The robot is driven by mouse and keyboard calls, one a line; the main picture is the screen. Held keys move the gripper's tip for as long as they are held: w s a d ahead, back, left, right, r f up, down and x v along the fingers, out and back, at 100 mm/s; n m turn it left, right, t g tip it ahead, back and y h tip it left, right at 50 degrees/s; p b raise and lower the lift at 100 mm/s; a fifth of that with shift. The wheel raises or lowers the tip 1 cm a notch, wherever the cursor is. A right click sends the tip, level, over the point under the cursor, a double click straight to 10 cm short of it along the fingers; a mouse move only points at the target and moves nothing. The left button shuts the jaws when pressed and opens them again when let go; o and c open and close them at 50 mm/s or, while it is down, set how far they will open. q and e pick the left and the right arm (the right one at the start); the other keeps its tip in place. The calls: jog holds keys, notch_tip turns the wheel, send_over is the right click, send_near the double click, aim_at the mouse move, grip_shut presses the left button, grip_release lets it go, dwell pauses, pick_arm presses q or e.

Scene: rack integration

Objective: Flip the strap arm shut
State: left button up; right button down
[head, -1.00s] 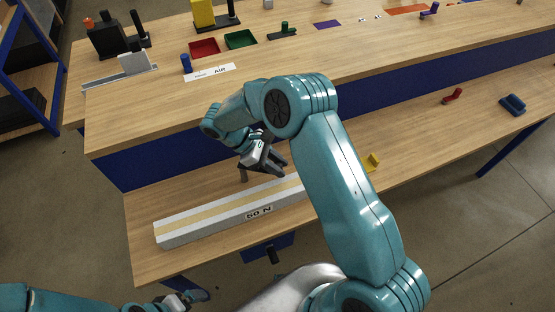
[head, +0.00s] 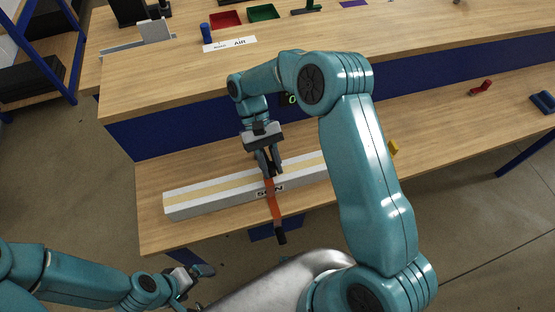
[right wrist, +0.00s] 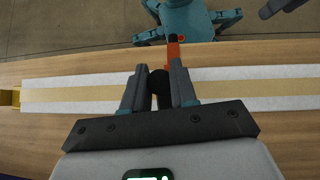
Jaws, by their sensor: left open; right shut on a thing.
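The orange strap arm (head: 275,206) lies across the white beam marked "50 N" (head: 205,200). Its dark front end (head: 281,236) reaches the shelf's front edge. My right gripper (head: 270,172) points down over the beam and is shut on the strap arm. In the right wrist view, a black knob (right wrist: 160,82) sits between the fingers of my right gripper (right wrist: 158,72), and the orange strap arm (right wrist: 173,48) extends beyond them. The fingers partly hide the held part. My left gripper (head: 190,278) is open and empty at the lower left, away from the shelf.
The beam with its tan stripe rests on the lower wooden shelf (head: 230,158). A yellow part (head: 393,147) stands near its right end, partly behind my arm. Red (head: 481,88) and blue (head: 542,101) parts lie farther right. The upper worktop (head: 165,85) rises behind.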

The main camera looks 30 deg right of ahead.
jog(key=shift+a+m+y, duration=0.6)
jog(key=shift+a+m, duration=0.05)
jog(key=shift+m, duration=0.05)
jog(key=c, duration=0.9)
grip_release()
jog(key=shift+r, duration=0.1)
jog(key=shift+a, duration=0.1)
